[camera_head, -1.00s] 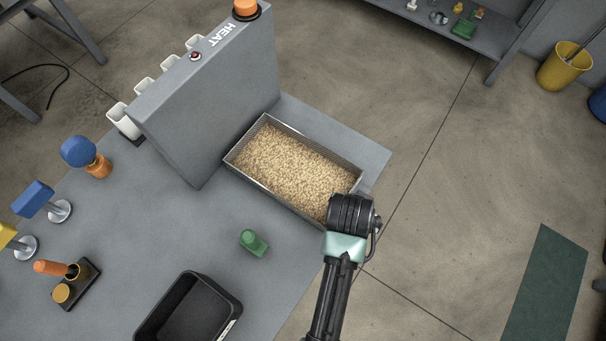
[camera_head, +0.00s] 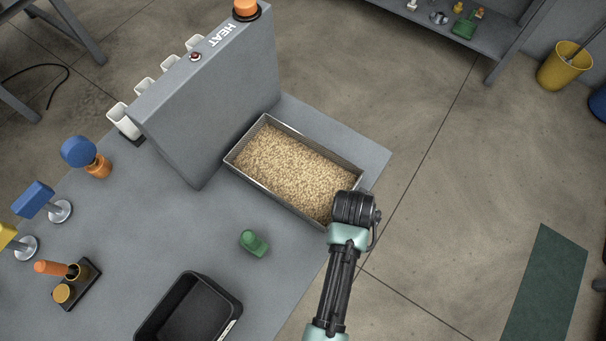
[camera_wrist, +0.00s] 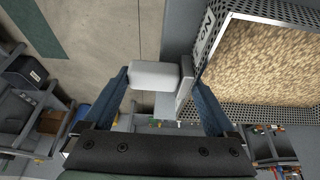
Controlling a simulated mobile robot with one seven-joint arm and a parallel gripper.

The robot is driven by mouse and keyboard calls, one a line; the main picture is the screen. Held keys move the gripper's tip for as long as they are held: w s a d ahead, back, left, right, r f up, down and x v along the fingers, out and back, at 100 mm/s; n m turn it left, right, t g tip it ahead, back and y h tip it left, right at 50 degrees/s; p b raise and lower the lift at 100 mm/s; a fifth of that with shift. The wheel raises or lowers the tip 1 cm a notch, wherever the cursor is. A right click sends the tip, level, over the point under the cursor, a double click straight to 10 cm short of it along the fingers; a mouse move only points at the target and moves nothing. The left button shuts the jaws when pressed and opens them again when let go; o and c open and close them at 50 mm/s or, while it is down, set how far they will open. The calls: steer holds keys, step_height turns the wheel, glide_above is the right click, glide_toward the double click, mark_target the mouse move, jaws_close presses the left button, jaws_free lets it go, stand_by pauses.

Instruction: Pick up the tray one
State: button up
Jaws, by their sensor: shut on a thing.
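The tray one (camera_head: 268,196) is a metal box with perforated walls, full of pale beans, beside the grey HEAT panel in the head view. In the wrist view its mesh wall (camera_wrist: 275,113) is at the right, with part of a label showing. My gripper (camera_wrist: 160,78) is shut on the tray's light grey handle (camera_wrist: 154,75), one blue finger on each side. In the head view my gripper (camera_head: 352,208) is at the tray's near right end, and my wrist hides the handle and fingertips. I cannot tell how far the tray is above the table.
The grey HEAT panel (camera_head: 210,95) stands close on the tray's left. A green object (camera_head: 254,243) and a black bin (camera_head: 190,312) are on the table (camera_head: 130,225) nearer me. Bare floor (camera_head: 450,200) lies to the right.

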steer(key=shift+r, duration=0.1)
steer(key=c, duration=0.5)
steer(key=shift+d+r, duration=0.2)
steer(key=shift+r, duration=0.15)
step_height(320, 180, up, 6)
steer(key=shift+b, duration=0.3)
steer(key=shift+s+d+r+b, duration=0.1)
steer(key=shift+s+d+b, duration=0.45)
steer(key=shift+s+d, duration=1.75)
steer(key=shift+s+d+b, duration=0.5)
steer(key=shift+s+d, duration=0.9)
steer(key=shift+d, duration=1.75)
steer(key=shift+s+d+r+b, duration=0.1)
steer(key=shift+s+d+b, duration=0.45)
steer(key=shift+s+d, duration=1.75)
steer(key=shift+w+d, duration=0.4)
steer(key=shift+d, duration=0.05)
